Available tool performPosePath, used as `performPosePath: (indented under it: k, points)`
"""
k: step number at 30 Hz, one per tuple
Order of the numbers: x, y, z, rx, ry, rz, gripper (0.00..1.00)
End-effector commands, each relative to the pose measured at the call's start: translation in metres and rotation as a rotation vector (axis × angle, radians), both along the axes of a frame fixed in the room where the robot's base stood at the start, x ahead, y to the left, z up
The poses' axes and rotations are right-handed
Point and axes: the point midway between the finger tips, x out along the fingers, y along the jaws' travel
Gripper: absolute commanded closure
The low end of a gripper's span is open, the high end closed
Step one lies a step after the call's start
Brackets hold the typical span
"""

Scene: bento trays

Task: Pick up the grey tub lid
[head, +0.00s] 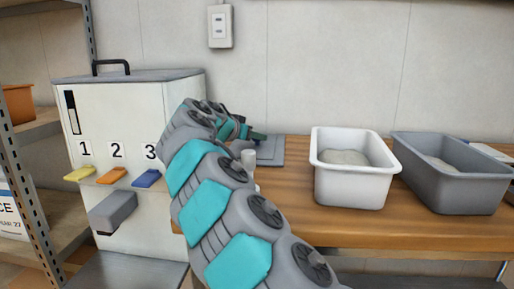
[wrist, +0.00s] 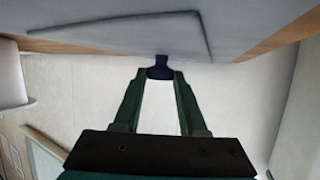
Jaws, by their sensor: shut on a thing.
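The grey tub lid (head: 271,153) is at the left part of the wooden table in the head view, partly hidden behind my arm. It fills the top of the wrist view as a flat grey slab (wrist: 120,38). My gripper (wrist: 158,74) has its dark green fingers closed on a small dark blue knob at the lid's edge. In the head view my gripper (head: 257,136) is small and mostly hidden by my arm. I cannot tell whether the lid rests on the table or is slightly raised.
A white tub (head: 350,190) and a grey tub (head: 465,192), both with pale contents, stand on the wooden table (head: 400,232) to the right. A dispenser (head: 130,115) numbered 1 to 3 stands at left, beside shelving (head: 45,130). A small white-topped item stands beside my arm.

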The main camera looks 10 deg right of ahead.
Motion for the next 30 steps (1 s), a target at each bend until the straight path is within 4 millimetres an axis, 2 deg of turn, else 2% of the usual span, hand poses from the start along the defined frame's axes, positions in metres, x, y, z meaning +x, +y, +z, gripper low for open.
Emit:
performPosePath:
  k: [1,7,23,30]
  points:
    - [0.000,0.000,0.000,0.000,0.000,0.000,0.78]
    - [0.000,0.000,0.000,0.000,0.000,0.000,1.00]
    - [0.000,0.000,0.003,0.001,0.000,0.001,1.00]
    - [0.001,0.000,0.026,0.004,-0.002,0.003,1.00]
